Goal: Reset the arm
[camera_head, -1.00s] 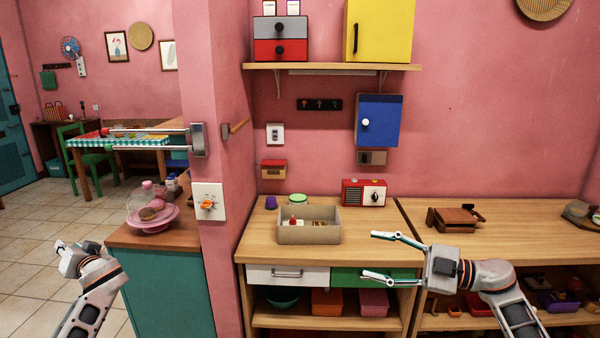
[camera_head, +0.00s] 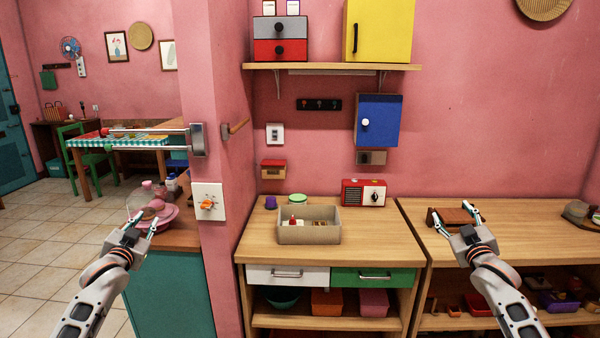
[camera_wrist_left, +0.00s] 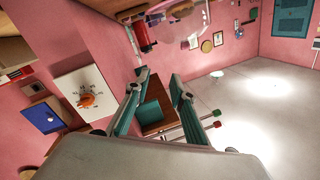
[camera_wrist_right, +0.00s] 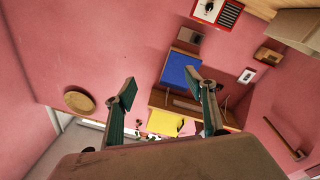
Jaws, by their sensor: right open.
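My left gripper (camera_head: 143,222) is on the left in the head view, in front of the teal cabinet. Its fingers are apart, and the left wrist view (camera_wrist_left: 160,80) shows nothing between the tips. My right gripper (camera_head: 452,213) is in front of the right wooden counter in the head view, its fingertips pointing up and away. Its fingers are wide apart and empty in the right wrist view (camera_wrist_right: 160,80). Both arms are bent up in a similar, roughly mirrored pose.
A beige bin (camera_head: 308,234) with small items and a red radio (camera_head: 363,192) stand on the middle counter. A brown wooden item (camera_head: 453,216) lies behind the right gripper. A pink cake stand (camera_head: 163,222) is partly hidden behind the left gripper. A wall shelf (camera_head: 332,67) hangs above.

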